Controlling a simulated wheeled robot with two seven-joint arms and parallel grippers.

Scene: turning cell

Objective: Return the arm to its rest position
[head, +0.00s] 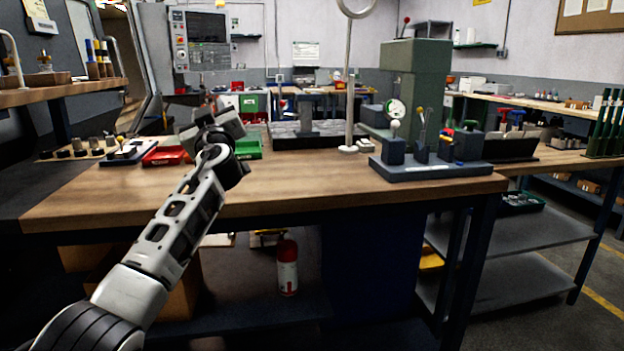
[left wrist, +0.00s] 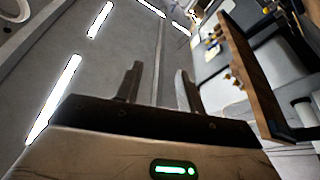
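My left arm (head: 178,228) reaches up from the lower left of the head view over the front of the wooden workbench. My left gripper (left wrist: 157,72) shows two separated fingers in the left wrist view, with nothing between them. That view looks up past the fingers toward the ceiling and its lights. In the head view the hand is above the bench near the red and green bins, and its fingertips are hard to make out. My right arm and gripper are in neither view.
The workbench (head: 300,197) holds a red bin (head: 164,156), a green bin (head: 248,148), and a blue-grey fixture base (head: 432,168) at right. A pale upright post (head: 349,90) stands behind. A wooden shelf (head: 60,93) juts in at left. The bench's front middle is clear.

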